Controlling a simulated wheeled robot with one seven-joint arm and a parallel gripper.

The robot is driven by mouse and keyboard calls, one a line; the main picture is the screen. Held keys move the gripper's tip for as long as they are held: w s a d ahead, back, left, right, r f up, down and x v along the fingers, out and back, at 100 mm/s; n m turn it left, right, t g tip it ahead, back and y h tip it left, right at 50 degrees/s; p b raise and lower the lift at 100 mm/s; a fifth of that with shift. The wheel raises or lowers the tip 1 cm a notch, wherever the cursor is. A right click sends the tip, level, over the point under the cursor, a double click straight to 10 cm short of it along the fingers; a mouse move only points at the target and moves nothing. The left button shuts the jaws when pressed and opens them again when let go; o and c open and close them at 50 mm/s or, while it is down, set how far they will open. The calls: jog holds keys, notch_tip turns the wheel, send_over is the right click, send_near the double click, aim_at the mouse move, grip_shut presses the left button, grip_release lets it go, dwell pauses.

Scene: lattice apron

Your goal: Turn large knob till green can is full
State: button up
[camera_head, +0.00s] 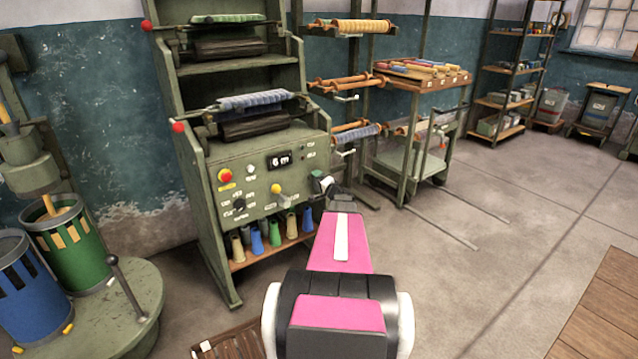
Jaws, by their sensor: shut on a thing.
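The green can (82,268) stands on a round green base at the left. Tan or yellow shows in the slots near its rim, and a tan rod stands in its mouth. Its fill level is hard to tell. My gripper (323,184) is at the right edge of the green machine's control panel (215,187), at the end of my pink arm. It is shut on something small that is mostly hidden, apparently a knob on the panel.
A blue can (28,300) stands beside the green can, with a lever (128,288) nearby. Coloured cones (257,241) fill the machine's low shelf. A trolley (408,95) and racks stand behind. The floor at right is clear up to wooden boards (600,315).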

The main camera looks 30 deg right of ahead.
jog(key=m, duration=0.4)
jog(key=shift+m, duration=0.4)
jog(key=m, duration=0.3)
jog(key=shift+m, duration=0.3)
jog(key=m, duration=0.4)
jog(key=shift+m, duration=2.2)
jog(key=o, duration=0.7)
jog(key=s+d, duration=0.1)
jog(key=s, duration=1)
